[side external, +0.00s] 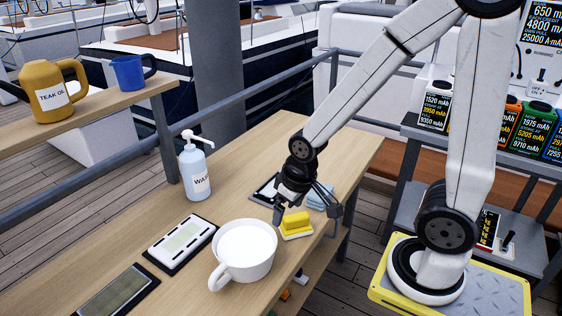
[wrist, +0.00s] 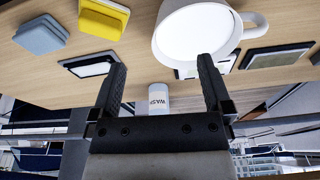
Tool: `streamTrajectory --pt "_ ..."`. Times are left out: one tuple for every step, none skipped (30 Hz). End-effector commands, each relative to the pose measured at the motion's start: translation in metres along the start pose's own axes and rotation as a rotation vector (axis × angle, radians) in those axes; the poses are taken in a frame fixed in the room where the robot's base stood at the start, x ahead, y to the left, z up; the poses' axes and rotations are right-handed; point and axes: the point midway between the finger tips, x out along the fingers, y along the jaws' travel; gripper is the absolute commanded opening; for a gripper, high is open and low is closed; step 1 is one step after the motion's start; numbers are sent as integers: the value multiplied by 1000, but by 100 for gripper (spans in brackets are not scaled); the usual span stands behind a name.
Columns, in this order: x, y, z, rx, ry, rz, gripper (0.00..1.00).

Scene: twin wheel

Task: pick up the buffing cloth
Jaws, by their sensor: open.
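The buffing cloth appears to be the folded light-blue pad (side external: 320,195) on the wooden table, partly behind my gripper in the side view. In the wrist view it shows as a blue-grey folded stack (wrist: 40,36) at the upper left, outside the fingers. My gripper (side external: 306,213) is open and held above the table near the cloth and a yellow sponge. In the wrist view nothing sits between its fingertips (wrist: 161,64).
The yellow sponge (side external: 296,222) lies beside the cloth. A white mug (side external: 244,252), a wash bottle (side external: 195,172) and framed panels (side external: 181,243) stand or lie to the left. A metal rail (side external: 240,105) runs behind the table.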

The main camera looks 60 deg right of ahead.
Motion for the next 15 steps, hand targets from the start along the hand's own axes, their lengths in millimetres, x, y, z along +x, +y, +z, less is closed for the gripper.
streamTrajectory --pt "2 7 -5 45 -7 5 100" --pt "4 11 -8 77 -12 9 100" --pt "6 18 -13 124 -18 14 100" --pt "9 24 -17 164 -26 19 100" --pt "11 30 -21 207 -31 23 100" --pt "14 40 -26 270 -39 30 100" --pt "17 48 -30 321 -47 36 100" --pt "20 56 -34 373 -54 42 100" --pt "24 69 -39 445 -63 50 100" --pt "27 78 -43 500 -70 56 100" --pt "31 88 -46 556 -78 62 100" --pt "35 101 -49 630 -87 70 100" --pt "39 111 -51 685 -93 77 100" --pt "42 122 -53 741 -100 83 100" --pt "47 136 -55 815 -108 92 100"
